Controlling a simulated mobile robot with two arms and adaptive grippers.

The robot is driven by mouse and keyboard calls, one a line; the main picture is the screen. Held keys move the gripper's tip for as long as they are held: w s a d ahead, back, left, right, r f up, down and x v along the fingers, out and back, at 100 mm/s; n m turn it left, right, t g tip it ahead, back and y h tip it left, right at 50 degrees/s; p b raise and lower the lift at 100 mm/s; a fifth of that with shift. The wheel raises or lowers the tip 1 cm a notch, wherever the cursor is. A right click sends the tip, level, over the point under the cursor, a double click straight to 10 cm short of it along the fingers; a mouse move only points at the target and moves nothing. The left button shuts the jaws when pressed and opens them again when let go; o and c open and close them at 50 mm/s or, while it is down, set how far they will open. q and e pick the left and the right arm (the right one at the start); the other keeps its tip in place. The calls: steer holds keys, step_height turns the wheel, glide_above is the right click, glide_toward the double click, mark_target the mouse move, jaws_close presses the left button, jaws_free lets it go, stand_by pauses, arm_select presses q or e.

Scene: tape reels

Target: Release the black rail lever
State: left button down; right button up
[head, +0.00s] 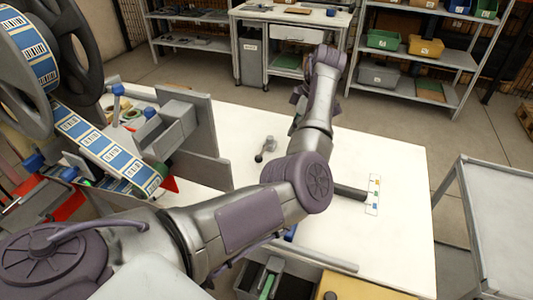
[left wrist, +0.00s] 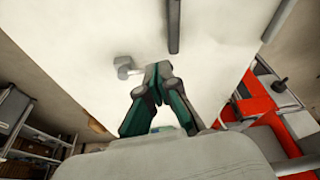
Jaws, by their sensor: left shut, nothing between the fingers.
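No lever can be told for certain as the black rail lever. A small grey piece with a black end (head: 259,157) lies on the white table, left of my left forearm in the head view. A dark bar (head: 350,192) lies on the table beside a label strip (head: 373,195); a dark bar also shows in the left wrist view (left wrist: 174,25). My right gripper is out of view.
A label machine with a large reel (head: 40,55), blue knobs and red parts stands at the left. Bins (head: 268,284) sit at the table's near edge. A grey cart (head: 500,205) stands at the right. Much of the white tabletop (head: 400,160) is clear.

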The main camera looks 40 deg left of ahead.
mark_target(264, 150)
arm_select(q)
steer(key=p+x, duration=0.1)
steer(key=x, duration=0.8)
steer(key=shift+a+f, duration=0.2)
steer(key=shift+f, duration=0.15)
steer(key=a, duration=0.1)
steer(key=s+a+f+p, duration=0.1)
steer(key=shift+s+a, duration=0.15)
steer(key=shift+a, duration=0.25)
steer(key=shift+s+a+f, duration=0.15)
steer(key=shift+s+a, duration=0.05)
steer(key=shift+a, duration=0.2)
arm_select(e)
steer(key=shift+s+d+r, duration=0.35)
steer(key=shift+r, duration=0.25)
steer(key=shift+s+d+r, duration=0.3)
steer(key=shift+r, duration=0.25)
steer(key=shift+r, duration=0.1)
